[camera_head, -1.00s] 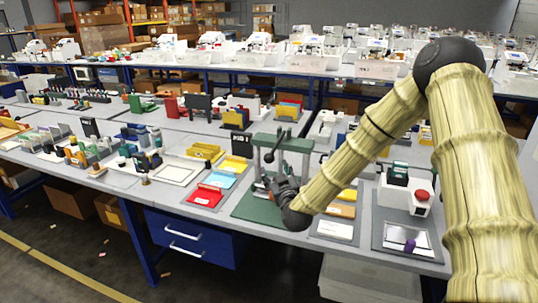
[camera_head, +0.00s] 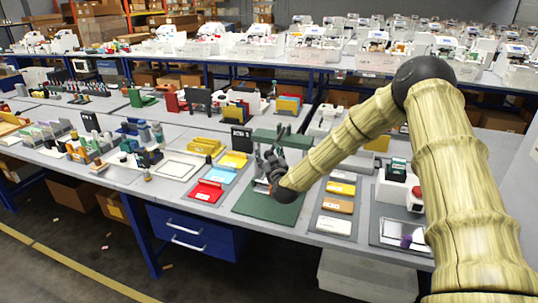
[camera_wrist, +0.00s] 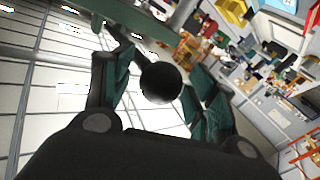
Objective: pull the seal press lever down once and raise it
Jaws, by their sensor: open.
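The seal press has a green base plate (camera_head: 262,210) and a green top beam (camera_head: 285,138) near the table's front edge. My gripper (camera_head: 268,156) is in front of the press, below the beam, with its fingers upward. In the wrist view my gripper (camera_wrist: 150,72) is open, one finger on each side of a round black lever knob (camera_wrist: 160,83). I cannot tell whether a finger touches the knob. A dark rod runs from near the knob towards the green beam. My gripper and arm hide much of the press in the head view.
Left of the press are a red tray (camera_head: 206,191), a blue card and a yellow tray. To its right a grey tray (camera_head: 335,225) holds coloured cards. A stamp with a red knob (camera_head: 416,194) stands further right, partly behind my arm.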

